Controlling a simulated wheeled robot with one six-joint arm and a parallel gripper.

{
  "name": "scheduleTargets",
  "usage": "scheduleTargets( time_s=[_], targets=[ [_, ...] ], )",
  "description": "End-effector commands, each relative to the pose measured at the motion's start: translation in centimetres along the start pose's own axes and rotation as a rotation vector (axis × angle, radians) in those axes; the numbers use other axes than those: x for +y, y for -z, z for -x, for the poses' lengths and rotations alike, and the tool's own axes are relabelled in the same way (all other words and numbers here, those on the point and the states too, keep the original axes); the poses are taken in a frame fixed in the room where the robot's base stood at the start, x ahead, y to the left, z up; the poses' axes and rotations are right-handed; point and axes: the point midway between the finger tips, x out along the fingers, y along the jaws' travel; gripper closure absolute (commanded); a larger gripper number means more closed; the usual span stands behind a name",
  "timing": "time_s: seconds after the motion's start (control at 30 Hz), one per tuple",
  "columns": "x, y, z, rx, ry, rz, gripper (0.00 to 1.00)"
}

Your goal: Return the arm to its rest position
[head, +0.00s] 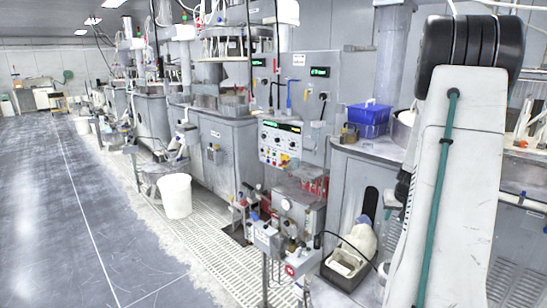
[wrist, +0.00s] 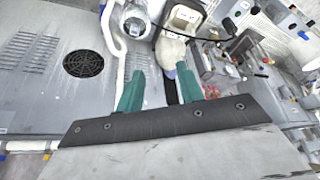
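My gripper (wrist: 158,88) shows in the wrist view as two teal fingers standing apart, with nothing held between them. Beyond the fingers are a grey cabinet front (wrist: 90,30) and a dark strip. My arm (head: 455,180), white with a teal line and a black joint at the top, stands upright at the right of the head view. The gripper cannot be made out in the head view.
A grey machine stand (head: 350,160) with a blue bin (head: 369,120) on top is close beside my arm. A tray with white bottles (head: 348,262) is on the floor. A control panel (head: 281,140) and white bucket (head: 175,196) stand farther off. The left aisle (head: 60,210) is clear.

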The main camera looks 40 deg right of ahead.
Motion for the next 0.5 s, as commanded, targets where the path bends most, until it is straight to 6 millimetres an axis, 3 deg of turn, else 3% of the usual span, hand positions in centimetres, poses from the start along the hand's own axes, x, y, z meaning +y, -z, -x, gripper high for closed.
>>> scheduleTargets(
  time_s=[0.03, 0.2, 0.33, 0.5],
  targets=[
    [-3.5, -0.9, 2.1, -0.037, 0.037, 0.02, 0.63],
    [-13.2, -6.6, 9.0, -0.207, 0.124, 0.077, 0.63],
    [-18.8, -12.4, 14.7, -0.331, 0.145, 0.146, 0.63],
    [-23.1, -20.4, 21.6, -0.45, 0.126, 0.265, 0.63]
  ],
)
